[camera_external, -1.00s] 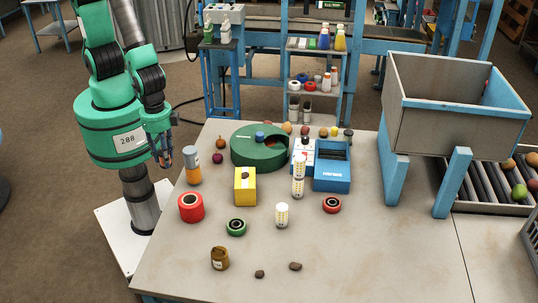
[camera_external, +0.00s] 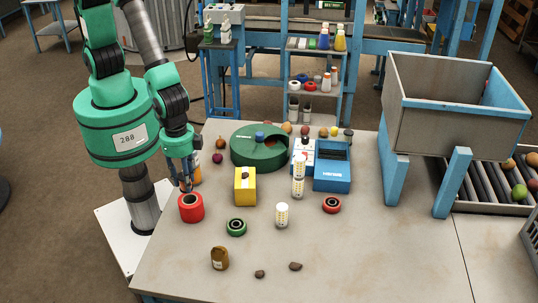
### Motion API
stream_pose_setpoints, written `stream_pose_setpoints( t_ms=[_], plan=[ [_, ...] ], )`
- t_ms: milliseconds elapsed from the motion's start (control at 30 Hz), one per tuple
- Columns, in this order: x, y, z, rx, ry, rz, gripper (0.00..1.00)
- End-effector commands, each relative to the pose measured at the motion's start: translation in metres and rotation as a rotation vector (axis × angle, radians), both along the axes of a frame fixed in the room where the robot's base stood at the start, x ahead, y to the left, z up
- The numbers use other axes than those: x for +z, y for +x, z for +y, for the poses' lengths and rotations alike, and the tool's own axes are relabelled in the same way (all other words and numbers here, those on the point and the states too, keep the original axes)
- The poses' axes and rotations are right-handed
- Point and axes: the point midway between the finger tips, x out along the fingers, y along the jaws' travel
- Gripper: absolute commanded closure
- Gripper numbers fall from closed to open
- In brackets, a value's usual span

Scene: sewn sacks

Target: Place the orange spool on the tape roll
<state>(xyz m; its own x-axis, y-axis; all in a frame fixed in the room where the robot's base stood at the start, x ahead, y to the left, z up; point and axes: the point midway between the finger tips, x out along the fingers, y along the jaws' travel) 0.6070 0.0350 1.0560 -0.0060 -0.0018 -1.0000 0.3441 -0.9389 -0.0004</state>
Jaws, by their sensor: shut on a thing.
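The orange spool (camera_external: 197,172) is an upright cylinder near the table's left edge, mostly hidden behind my gripper. My gripper (camera_external: 185,187) points down and is shut at the spool; the contact itself is hidden. The spool looks to be still at its place on the table. Roll-like things stand nearby: a tall red one (camera_external: 190,210) just in front of my fingertips, a low green ring (camera_external: 236,228) with a dark middle, and a low red ring (camera_external: 332,205) farther right. I cannot tell for certain which is the tape roll.
A yellow box (camera_external: 245,188) stands right of the spool, with a green round container (camera_external: 258,155) behind. The front right is clear.

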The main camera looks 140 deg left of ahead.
Motion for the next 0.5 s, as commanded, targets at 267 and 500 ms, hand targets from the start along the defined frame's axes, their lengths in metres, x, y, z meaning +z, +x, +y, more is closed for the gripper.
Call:
stream_pose_setpoints(
  t_ms=[267, 500],
  plan=[
    [0.0003, 0.0005, 0.0001, 0.0, 0.0, 0.0, 0.91],
    [-0.0043, 0.0089, 0.0005, 0.0, 0.0, 0.002, 0.91]
  ],
)
